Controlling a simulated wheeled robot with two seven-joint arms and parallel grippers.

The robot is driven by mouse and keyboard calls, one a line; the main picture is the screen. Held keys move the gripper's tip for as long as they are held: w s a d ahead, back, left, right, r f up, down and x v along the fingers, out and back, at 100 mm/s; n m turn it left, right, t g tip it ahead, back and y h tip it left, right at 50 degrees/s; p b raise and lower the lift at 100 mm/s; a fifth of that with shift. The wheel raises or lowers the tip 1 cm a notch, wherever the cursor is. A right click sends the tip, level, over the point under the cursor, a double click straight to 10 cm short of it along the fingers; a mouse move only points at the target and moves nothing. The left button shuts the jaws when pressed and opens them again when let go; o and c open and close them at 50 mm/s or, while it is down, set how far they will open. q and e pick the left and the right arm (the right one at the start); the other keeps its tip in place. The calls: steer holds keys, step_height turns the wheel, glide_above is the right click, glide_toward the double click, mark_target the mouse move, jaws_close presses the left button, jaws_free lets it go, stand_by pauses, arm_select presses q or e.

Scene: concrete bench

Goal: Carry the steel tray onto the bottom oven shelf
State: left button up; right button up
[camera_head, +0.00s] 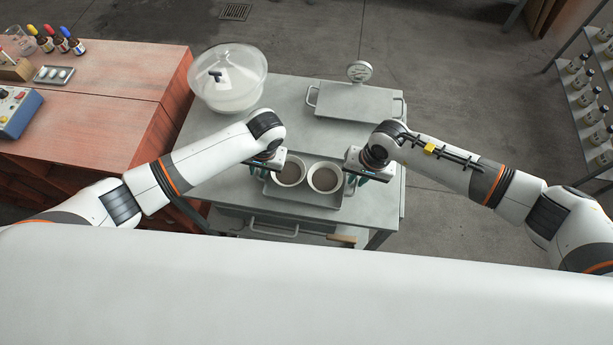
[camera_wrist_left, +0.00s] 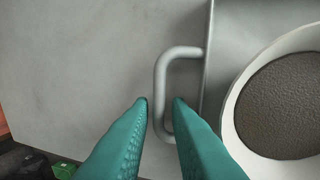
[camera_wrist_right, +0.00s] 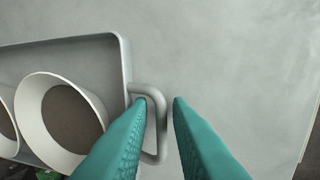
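The steel tray (camera_head: 297,200) lies on the grey bench and carries two white bowls (camera_head: 289,172) (camera_head: 324,178) with brown contents. My left gripper (camera_head: 263,170) is at the tray's left end; in the left wrist view its teal fingers stand apart on both sides of the left handle (camera_wrist_left: 160,88). My right gripper (camera_head: 366,177) is at the right end; in the right wrist view its open fingers stand on both sides of the right handle (camera_wrist_right: 161,125). I cannot tell whether the fingers touch the handles. The oven shelf is not identifiable in these views.
A second grey tray-like plate with handles (camera_head: 352,101) lies at the back, a round dial (camera_head: 360,71) behind it. A clear dome (camera_head: 232,72) stands at the back left. A bar handle (camera_head: 275,230) and a wooden piece (camera_head: 342,240) show at the bench's near edge.

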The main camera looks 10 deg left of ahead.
arm_select(q)
jaws_close()
arm_select(e)
jaws_close()
arm_select(q)
steer(key=shift+r, duration=0.1)
arm_select(e)
steer(key=shift+r, duration=0.1)
